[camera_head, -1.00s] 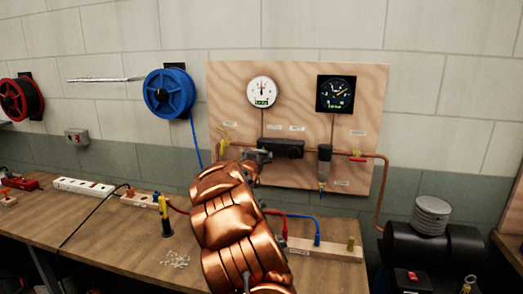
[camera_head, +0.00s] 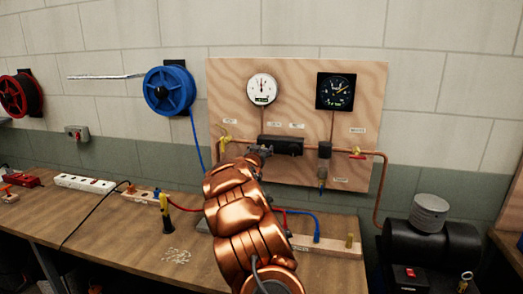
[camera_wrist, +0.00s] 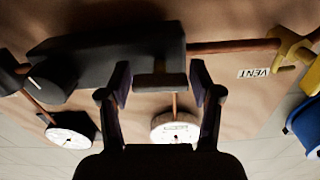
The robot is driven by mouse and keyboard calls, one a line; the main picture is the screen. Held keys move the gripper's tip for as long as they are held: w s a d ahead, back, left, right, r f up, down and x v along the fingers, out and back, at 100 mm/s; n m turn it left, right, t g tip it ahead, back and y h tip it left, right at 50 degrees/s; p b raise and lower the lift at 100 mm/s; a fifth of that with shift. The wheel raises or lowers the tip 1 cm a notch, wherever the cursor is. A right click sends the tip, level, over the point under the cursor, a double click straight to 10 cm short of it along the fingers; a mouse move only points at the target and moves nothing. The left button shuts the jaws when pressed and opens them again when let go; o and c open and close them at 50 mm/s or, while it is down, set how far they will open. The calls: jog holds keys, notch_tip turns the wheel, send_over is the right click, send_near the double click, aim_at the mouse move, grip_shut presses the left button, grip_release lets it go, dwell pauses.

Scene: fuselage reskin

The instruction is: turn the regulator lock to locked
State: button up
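The black regulator body (camera_head: 281,145) is mounted on the plywood panel below the round white gauge. In the wrist view, turned upside down, the regulator (camera_wrist: 105,55) fills the upper left. A small dark crossbar (camera_wrist: 160,81) on a short stem, perhaps the regulator lock, lies between my fingers. My gripper (camera_wrist: 162,90) is open, one finger on each side of the crossbar with narrow gaps. In the head view my gripper (camera_head: 259,152) is at the regulator's left end, partly hidden by my copper-coloured arm. The lock's position cannot be read.
The blue reel (camera_head: 168,90) hangs on the left. The bench (camera_head: 110,215) below carries cables and a power strip.

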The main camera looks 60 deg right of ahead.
jog(key=c, duration=0.8)
jog(key=shift+o, duration=0.2)
jog(key=shift+w, duration=0.1)
jog(key=shift+r+n+p, duration=0.15)
jog(key=shift+n+p, duration=0.15)
jog(key=o, duration=1.2)
jog(key=shift+c, duration=0.2)
jog(key=shift+a+f, duration=0.1)
jog(key=shift+f, duration=0.1)
jog(key=v, duration=1.2)
